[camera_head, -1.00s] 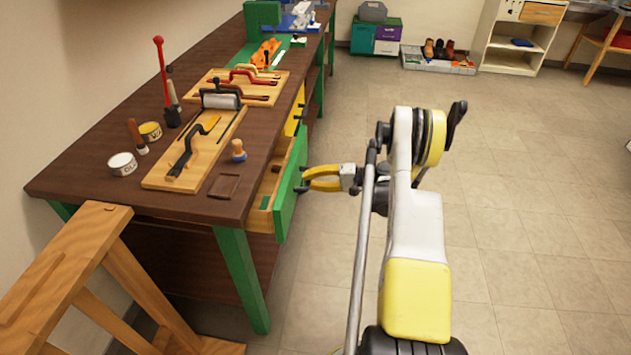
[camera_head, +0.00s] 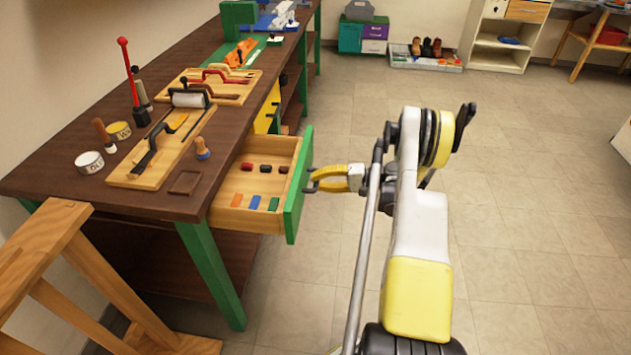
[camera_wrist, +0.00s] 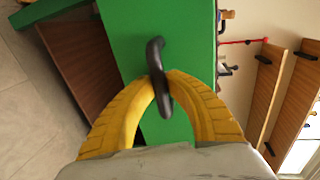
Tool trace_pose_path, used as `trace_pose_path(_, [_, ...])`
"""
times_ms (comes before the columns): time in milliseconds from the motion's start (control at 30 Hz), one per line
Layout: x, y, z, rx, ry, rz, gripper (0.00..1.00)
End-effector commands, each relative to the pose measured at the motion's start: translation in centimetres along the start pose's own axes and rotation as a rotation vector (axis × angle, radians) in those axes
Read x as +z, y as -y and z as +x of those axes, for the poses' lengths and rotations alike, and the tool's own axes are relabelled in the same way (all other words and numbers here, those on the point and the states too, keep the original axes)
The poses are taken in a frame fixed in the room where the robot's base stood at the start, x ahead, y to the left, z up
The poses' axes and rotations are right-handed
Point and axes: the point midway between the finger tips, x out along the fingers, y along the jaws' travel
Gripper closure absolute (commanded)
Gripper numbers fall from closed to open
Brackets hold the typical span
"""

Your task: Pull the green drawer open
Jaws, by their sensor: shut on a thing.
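The green drawer (camera_head: 294,190) stands well out from the workbench, its wooden inside showing in the head view. My gripper (camera_head: 312,181), with yellow fingers, is at the outer face of the green front. In the wrist view, my gripper (camera_wrist: 162,88) is shut on the black handle (camera_wrist: 156,55), with one finger on each side of it. The green front (camera_wrist: 126,30) fills the middle of that view.
The dark wooden workbench (camera_head: 65,180) carries wooden boards with tools, two tins and a red-handled tool (camera_head: 130,72). A wooden stand (camera_head: 45,230) is at the lower left. The tiled floor (camera_head: 540,230) to the right is clear.

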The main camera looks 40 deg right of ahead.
Motion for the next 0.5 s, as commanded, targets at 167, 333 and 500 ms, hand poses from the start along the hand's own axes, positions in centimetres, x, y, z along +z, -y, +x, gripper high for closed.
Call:
trace_pose_path(167, [-0.04,0.07,0.00,-0.001,-0.001,0.000,0.62])
trace_pose_path(333, [-0.03,0.05,0.00,-0.001,-0.001,0.000,0.62])
trace_pose_path(500, [-0.04,0.03,-0.41,-0.001,-0.001,0.000,0.62])
